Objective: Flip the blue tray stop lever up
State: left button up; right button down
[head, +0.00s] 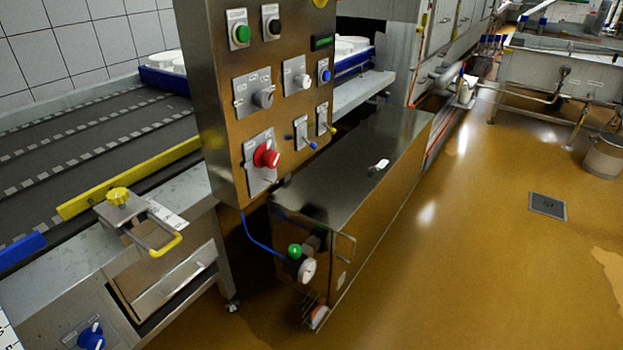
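The blue-tipped lever (312,144) is on the lower right of the steel control panel (225,95). It sticks out from a small light plate (300,130), and its blue tip points down and to the right. The plate's label is too small to read. A similar lever with a yellow tip (333,130) is just to its right. Neither of my grippers is in view, and nothing touches the blue-tipped lever.
A red emergency button (266,156) is left of the lever, with knobs and a green button (241,34) above. A conveyor (95,140) with a yellow guide rail (125,178) runs at left. A steel cabinet (350,165) stands behind the panel. Open floor (480,250) is at right.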

aim_at(313, 145)
jog(key=z, duration=0.05)
jog(key=k, duration=0.1)
jog(key=u, duration=1.05)
jog(key=i, duration=0.7)
jog(key=z, duration=0.2)
